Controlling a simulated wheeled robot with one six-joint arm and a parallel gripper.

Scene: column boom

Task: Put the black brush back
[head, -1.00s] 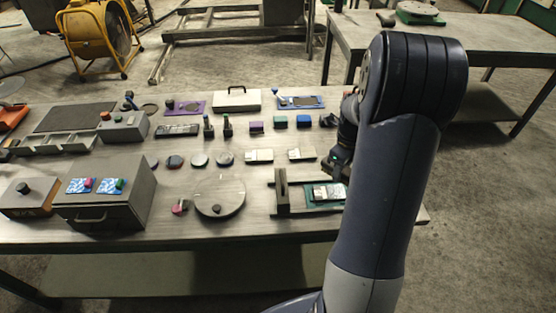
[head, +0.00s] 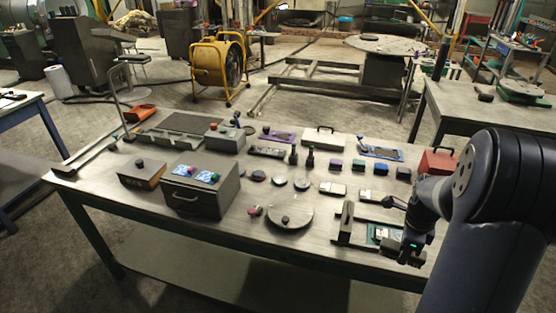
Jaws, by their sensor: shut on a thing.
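My gripper (head: 408,254), dark with a small green light, is at the right end of the workbench (head: 130,205), pointing down. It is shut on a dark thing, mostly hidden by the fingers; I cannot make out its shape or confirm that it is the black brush. The gripper is in front of a grey stand with an upright block (head: 346,221) and a green board (head: 381,235), partly covering the board. I cannot tell the height of the gripper above the bench. No brush can be clearly picked out elsewhere on the bench.
A grey drawer box (head: 197,196) and a round plate (head: 289,217) stand to the left. The bench's front edge left of the stand is clear.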

